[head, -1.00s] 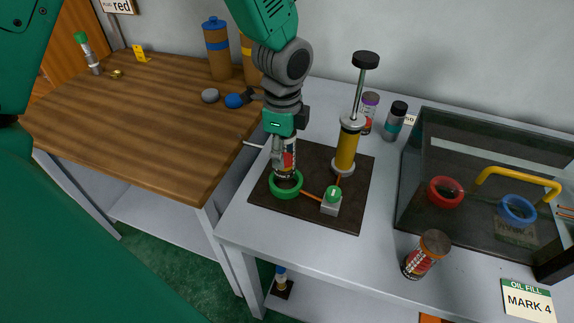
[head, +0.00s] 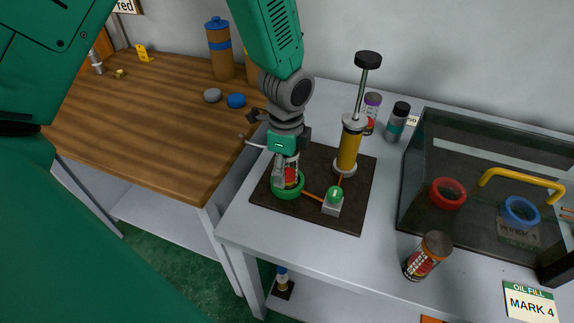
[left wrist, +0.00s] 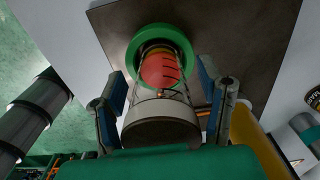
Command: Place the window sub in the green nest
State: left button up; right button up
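The window sub (head: 291,172), a caged clear cylinder with red and yellow inside and a grey end cap (left wrist: 161,132), stands upright with its lower end inside the green nest (head: 288,192). The green nest's ring (left wrist: 185,46) surrounds that end in the left wrist view. My left gripper (head: 284,160) is above the nest, around the sub's upper part. In the left wrist view its blue-padded fingers (left wrist: 163,95) flank the sub with narrow gaps, so it looks open. Whether the sub is fully down is hard to tell. My right gripper is not in view.
The nest sits on a dark plate (head: 335,215) with a yellow pump (head: 349,148) and a green-button block (head: 333,203) close by. A dark-capped canister (head: 428,256) stands in front. A clear case (head: 420,170) holds red (head: 447,193) and blue (head: 519,212) rings.

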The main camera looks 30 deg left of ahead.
pick_arm(q)
notch_tip(320, 180, up, 12)
jog(key=shift+r, duration=0.1)
dwell(0.5)
dwell(0.5)
